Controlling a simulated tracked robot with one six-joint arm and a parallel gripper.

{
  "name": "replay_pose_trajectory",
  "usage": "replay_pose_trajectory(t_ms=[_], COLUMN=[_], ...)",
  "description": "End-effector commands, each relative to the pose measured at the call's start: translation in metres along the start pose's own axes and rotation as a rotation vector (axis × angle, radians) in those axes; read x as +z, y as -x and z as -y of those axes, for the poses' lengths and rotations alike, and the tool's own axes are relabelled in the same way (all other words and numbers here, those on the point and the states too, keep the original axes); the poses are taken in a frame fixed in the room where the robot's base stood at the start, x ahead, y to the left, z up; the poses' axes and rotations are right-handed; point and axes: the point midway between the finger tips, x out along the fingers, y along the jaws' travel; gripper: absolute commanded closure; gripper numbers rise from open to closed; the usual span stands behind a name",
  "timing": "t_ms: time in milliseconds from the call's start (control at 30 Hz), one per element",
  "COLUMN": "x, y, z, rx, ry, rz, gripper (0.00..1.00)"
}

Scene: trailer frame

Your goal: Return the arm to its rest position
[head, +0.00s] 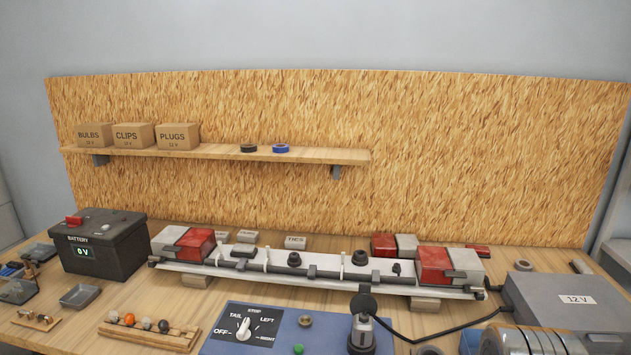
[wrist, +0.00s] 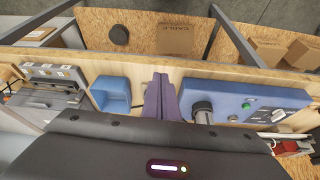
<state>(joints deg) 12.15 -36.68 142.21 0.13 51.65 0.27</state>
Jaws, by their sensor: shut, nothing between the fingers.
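My gripper (wrist: 160,84) shows in the wrist view as two dark purple fingers held together, with nothing between them.
The head view shows a light bar (head: 330,283) with red lamps on the bench, a black battery (head: 98,245) reading 0 V, a grey 12 V box (head: 555,302), and the switch panel (head: 270,322). A shelf (head: 320,154) hangs behind. A black cable curves across the right.

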Motion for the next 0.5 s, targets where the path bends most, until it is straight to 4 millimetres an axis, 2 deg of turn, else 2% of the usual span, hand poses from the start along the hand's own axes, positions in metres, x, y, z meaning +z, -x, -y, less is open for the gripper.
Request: replay_pose_trajectory(t_ms=[100,233,333,500], x=[0.005,0.006,0.007,0.007], y=[0.011,0.023,0.027,0.028], z=[0.024,0.045,0.055,0.059], rx=[-0.033,-0.068,-0.084,-0.091], ry=[0.086,0.155,0.186,0.2], rz=[-0.042,-0.082,-0.094,-0.093], gripper=[1.0,1.0,1.0,1.0])
